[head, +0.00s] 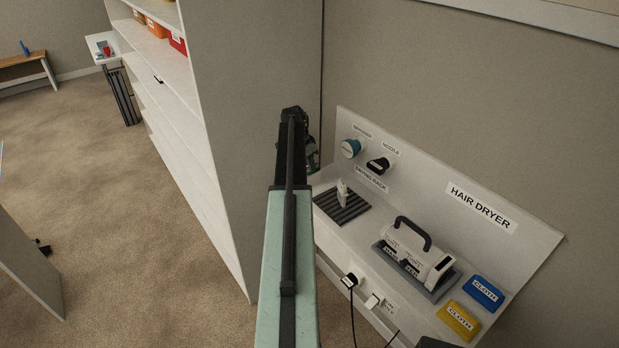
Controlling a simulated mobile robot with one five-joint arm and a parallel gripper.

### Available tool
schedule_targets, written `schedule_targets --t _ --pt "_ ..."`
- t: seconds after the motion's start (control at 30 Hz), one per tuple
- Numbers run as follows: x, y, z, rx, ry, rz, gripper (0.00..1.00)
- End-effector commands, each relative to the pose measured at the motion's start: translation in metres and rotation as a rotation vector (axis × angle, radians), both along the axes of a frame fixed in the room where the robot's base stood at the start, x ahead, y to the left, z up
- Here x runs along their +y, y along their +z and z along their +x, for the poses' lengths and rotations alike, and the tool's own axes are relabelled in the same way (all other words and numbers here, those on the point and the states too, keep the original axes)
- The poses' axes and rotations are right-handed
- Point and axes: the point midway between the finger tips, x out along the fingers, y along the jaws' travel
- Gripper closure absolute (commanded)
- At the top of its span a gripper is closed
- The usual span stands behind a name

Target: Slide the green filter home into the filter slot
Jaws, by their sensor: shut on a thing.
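My arm rises up the middle of the picture and hides most of my gripper (313,152). Only a dark and greenish sliver shows past the arm's right edge. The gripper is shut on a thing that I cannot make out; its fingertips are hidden. I cannot pick out the green filter or the filter slot for certain. The white hair dryer (420,258) with a black handle lies on a grey base on the bench at right. A small white piece (342,193) stands on the dark ribbed drying rack (352,211), right of my arm.
A tall white shelf (240,120) stands left of my arm. Carpet at left is mostly clear.

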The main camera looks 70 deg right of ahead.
Motion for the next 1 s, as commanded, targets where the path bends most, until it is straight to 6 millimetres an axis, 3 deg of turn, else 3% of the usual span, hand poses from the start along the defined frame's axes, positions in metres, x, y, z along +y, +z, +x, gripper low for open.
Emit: schedule_targets --t 1.0 --pt "0.000 0.012 0.000 0.000 0.000 0.000 1.00"
